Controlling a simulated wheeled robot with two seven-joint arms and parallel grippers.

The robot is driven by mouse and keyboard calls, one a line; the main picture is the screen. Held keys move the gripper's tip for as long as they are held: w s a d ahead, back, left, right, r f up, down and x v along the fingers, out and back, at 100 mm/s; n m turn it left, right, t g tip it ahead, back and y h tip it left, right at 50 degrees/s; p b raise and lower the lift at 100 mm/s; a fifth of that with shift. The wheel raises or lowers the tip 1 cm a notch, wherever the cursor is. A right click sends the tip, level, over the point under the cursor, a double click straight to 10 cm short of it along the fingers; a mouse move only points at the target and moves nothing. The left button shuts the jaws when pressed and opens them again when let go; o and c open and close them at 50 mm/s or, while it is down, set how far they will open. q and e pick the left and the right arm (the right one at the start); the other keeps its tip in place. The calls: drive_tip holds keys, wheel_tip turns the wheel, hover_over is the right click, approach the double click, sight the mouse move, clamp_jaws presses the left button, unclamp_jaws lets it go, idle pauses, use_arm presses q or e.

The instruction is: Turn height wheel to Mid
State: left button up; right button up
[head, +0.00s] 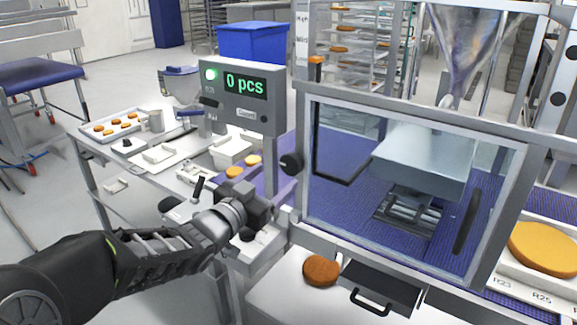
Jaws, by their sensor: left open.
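A black round knob (291,163), which looks like the height wheel, sits at the left side of the machine frame. An orange pointer (316,60) is on the upright post above it, beside small labels; the upper one seems to read High, the others are not legible. My left gripper (284,188) is open just below and left of the knob, with its fingers close to it. I cannot tell whether they touch it. My right gripper is not in view.
A grey box (240,95) shows a green light and "0 pcs". The machine's clear door (330,220) has a black handle. A brown round patty (322,270) lies beside a black drawer (380,288). A side table (130,158) holds trays. A blue bin (252,42) stands behind.

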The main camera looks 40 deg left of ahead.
sight(289, 165)
use_arm(q)
drive_tip(key=w, duration=0.4)
drive_tip(key=w+p, duration=0.1)
drive_tip(key=w, duration=0.2)
drive_tip(key=shift+a, duration=0.3)
drive_tip(key=shift+c, duration=0.3)
drive_tip(key=c, duration=1.3)
